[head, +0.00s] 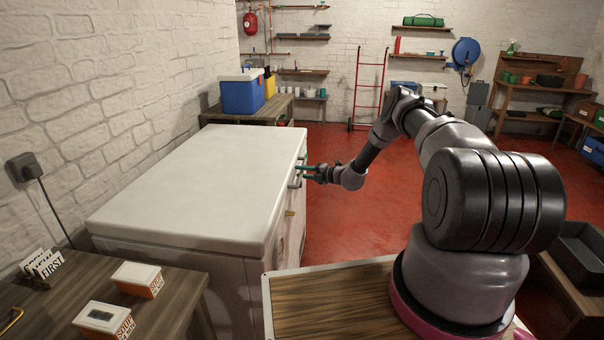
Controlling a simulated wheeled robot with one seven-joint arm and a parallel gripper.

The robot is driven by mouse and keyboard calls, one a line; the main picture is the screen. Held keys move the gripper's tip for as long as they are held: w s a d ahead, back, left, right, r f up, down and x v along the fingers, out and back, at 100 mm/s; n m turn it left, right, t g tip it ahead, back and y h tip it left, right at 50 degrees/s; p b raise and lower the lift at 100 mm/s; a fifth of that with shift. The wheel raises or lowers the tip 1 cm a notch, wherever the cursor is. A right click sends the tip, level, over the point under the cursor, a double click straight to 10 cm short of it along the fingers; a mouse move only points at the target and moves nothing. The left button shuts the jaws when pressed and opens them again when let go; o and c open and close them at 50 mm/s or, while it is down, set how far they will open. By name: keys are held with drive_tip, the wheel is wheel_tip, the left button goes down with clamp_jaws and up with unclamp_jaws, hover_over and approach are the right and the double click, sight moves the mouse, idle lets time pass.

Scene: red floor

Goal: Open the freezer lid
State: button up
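The chest freezer (195,180) stands against the white brick wall at the left, and its white lid lies flat and shut. A handle (294,183) shows on the lid's front edge, on the side facing my arm. My gripper (303,172) is at this edge, level with the handle.
A table (170,306) with soup boxes (138,279) and a card holder (41,268) stands at the near left. A blue cooler (242,92) sits on a bench beyond the freezer. Red floor (345,220) is open to the right of the freezer.

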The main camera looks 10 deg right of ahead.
clamp_jaws()
idle(1.4)
